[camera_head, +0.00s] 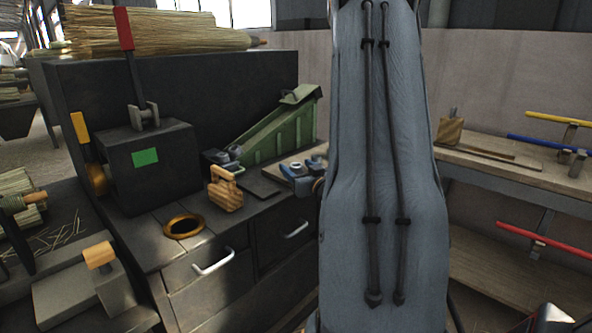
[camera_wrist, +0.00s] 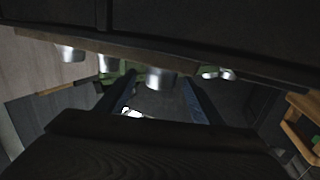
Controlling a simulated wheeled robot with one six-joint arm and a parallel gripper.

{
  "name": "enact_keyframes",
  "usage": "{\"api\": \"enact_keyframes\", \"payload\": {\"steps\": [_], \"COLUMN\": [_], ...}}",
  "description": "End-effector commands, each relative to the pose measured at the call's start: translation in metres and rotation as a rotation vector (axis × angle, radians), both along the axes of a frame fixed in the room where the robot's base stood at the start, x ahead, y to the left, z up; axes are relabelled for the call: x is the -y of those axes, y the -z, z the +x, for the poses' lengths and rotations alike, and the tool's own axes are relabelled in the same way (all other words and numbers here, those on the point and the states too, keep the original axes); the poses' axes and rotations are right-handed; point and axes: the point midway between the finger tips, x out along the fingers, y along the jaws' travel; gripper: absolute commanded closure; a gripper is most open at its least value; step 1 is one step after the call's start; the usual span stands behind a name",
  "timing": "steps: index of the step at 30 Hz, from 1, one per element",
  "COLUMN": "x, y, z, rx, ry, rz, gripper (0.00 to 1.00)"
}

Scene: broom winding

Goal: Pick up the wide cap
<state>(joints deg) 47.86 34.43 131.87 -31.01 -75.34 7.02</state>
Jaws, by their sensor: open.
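In the wrist view, the two dark blue fingers of my gripper (camera_wrist: 158,98) stand apart with nothing held between them. A short, wide silver cylinder (camera_wrist: 160,78), which looks like the wide cap, shows beyond and between the fingertips, under a dark edge. I cannot tell its exact distance. Smaller silver pieces show to its left (camera_wrist: 68,53) and right (camera_wrist: 215,73).
A dark workbench (camera_head: 205,250) with drawers carries a brass ring (camera_head: 168,233), a wooden-handled block (camera_head: 226,196), a green sloped tool (camera_head: 275,135) and a small blue tool (camera_head: 297,180). A black machine (camera_head: 165,175) stands at left. A wooden bench (camera_head: 500,168) is at right.

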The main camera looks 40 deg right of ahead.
Motion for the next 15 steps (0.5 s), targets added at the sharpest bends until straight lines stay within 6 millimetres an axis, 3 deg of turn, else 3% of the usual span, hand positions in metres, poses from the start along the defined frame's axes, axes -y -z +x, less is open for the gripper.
{"api": "enact_keyframes", "payload": {"steps": [4,11,15], "x": [0.0049,0.0057,0.0055], "y": [0.0003,0.0006,0.0007], "z": [0.0127,0.0146,0.0145], "rx": [0.001,0.000,0.000], "ry": [0.001,0.002,0.002], "rz": [0.000,0.000,0.000], "gripper": [0.40,0.40,0.58]}}
